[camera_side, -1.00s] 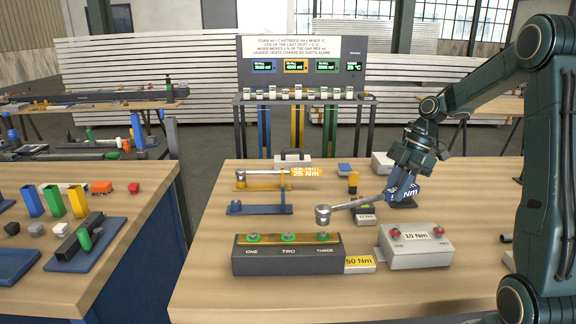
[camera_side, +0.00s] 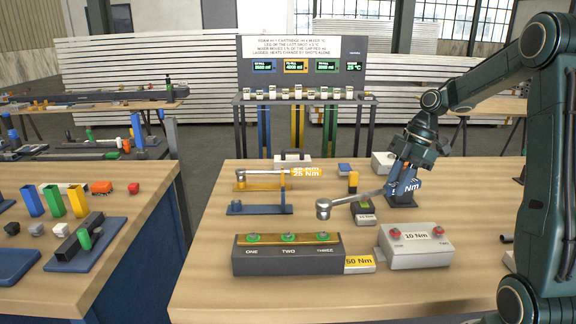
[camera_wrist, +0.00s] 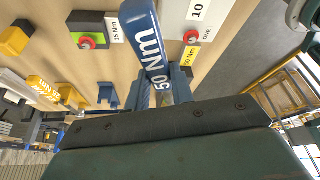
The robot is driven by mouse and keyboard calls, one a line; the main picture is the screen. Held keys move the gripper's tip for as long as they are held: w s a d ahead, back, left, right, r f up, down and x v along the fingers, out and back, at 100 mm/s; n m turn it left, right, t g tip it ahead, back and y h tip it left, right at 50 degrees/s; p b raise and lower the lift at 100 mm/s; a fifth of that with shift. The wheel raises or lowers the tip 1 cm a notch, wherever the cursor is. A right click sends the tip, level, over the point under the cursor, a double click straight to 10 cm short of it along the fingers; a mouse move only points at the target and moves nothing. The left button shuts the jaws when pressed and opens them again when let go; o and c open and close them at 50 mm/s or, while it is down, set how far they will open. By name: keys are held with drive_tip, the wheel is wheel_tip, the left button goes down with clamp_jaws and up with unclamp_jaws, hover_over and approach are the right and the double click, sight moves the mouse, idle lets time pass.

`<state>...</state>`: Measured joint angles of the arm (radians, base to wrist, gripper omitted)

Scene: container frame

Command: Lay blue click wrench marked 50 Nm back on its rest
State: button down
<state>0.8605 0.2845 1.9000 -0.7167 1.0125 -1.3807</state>
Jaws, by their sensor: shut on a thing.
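My gripper (camera_side: 403,178) is shut on the handle of the blue click wrench (camera_side: 372,194), above the right part of the bench. The wrench's silver head points left, toward the blue rest's side of the bench. In the wrist view the blue handle (camera_wrist: 150,45) marked 50 Nm runs up from between the jaws. The blue rest (camera_side: 260,208) stands empty on the bench, left of the wrench head and apart from it. Behind it, a yellow wrench marked 25 Nm (camera_side: 305,173) lies on a yellow rest (camera_side: 262,186).
A dark box (camera_side: 287,262) with green fittings marked ONE, TWO, THREE stands in front. A grey box (camera_side: 415,258) marked 10 Nm with red fittings stands right of it, with a yellow 50 Nm sign (camera_side: 359,264) between. A small tester (camera_side: 363,209) is beneath the wrench.

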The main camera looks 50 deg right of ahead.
drive_tip(key=shift+w, duration=0.1)
drive_tip(key=w+a+f+m, duration=0.1)
drive_tip(key=w+a+m, duration=0.1)
drive_tip(key=w, duration=1)
drive_tip(key=w+a+f+m+t+h, duration=0.1)
drive_tip(key=w+a, duration=0.2)
drive_tip(key=w, duration=1)
drive_tip(key=shift+w+f+m, duration=0.2)
drive_tip(key=shift+f+m, duration=0.05)
drive_tip(key=shift+m, duration=0.15)
drive_tip(key=shift+f, duration=0.15)
drive_tip(key=shift+f, duration=3.05)
idle(1.8)
